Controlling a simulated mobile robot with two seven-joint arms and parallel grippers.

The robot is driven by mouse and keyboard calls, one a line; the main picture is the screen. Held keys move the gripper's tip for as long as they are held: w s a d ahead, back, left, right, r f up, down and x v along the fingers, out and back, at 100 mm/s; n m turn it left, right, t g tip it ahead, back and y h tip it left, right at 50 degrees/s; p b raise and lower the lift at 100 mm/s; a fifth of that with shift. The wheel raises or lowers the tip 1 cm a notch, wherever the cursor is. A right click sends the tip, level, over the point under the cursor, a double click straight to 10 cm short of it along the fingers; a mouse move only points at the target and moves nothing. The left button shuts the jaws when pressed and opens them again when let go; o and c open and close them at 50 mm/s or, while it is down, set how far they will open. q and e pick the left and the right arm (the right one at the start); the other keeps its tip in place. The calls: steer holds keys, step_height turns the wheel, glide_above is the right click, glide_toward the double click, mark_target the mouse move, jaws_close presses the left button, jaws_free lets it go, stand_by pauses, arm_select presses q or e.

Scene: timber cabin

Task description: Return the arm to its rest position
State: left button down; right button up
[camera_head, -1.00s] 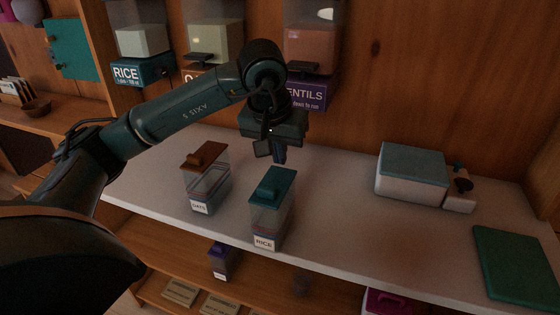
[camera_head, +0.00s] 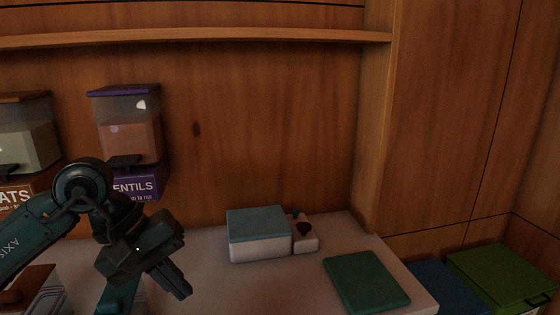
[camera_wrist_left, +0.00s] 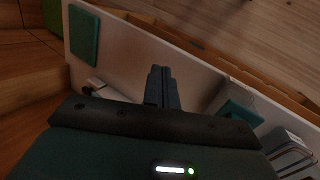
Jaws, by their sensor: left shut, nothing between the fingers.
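My left arm comes in from the left in the head view. Its gripper (camera_head: 180,284) hangs over the white counter (camera_head: 205,255), fingers together and empty. In the left wrist view the closed fingers (camera_wrist_left: 161,88) point out over the counter with nothing between them. A teal-lidded container (camera_head: 120,294) stands just behind and below the gripper in the head view, partly hidden by it. A brown-lidded container (camera_head: 33,288) is at the lower left, cut by the frame and partly covered by my arm. My right gripper is not in view.
A lentils dispenser (camera_head: 128,140) and an oats dispenser (camera_head: 25,140) hang on the wooden wall. A white box with a teal lid (camera_head: 258,235), a small white device (camera_head: 305,238) and a green board (camera_head: 366,281) occupy the counter's right part. Blue (camera_head: 447,287) and green (camera_head: 505,275) bins stand beyond its end.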

arm_select(q)
steer(key=s+d+r+n+h+p, duration=0.1)
steer(key=s+d+r+n+h, duration=0.1)
steer(key=d+n+h, duration=0.6)
steer(key=s+d+r+n+h+p, duration=0.1)
steer(key=s+d+r+n+h, duration=0.1)
steer(key=d+n+h, duration=0.55)
steer(key=w+a+f+n+t+y, duration=0.1)
steer(key=a+f+n+t+y, duration=0.3)
steer(key=n, duration=0.8)
steer(key=w+a+f+n+t+y+p, duration=0.15)
steer(key=f+n+t+y, duration=0.45)
steer(key=n, duration=0.6)
steer(key=w+a+f+n+t+y, duration=0.2)
steer(key=a+f+n+t, duration=0.3)
steer(key=n, duration=0.7)
steer(key=s+a+f+n+g+y, duration=0.1)
steer(key=s+f+n+g+y, duration=0.1)
steer(key=s+f+n, duration=0.4)
steer(key=s+a+f+n+g+y, duration=0.1)
steer(key=s+f+n+g+y, duration=0.2)
steer(key=s+f+n, duration=0.3)
step_height(320, 180, down, 5)
steer(key=shift+s+a+r+n+g+p, duration=0.2)
steer(key=shift+a+n+g+p, duration=0.15)
steer(key=shift+n, duration=0.3)
steer(key=shift+y, duration=0.25)
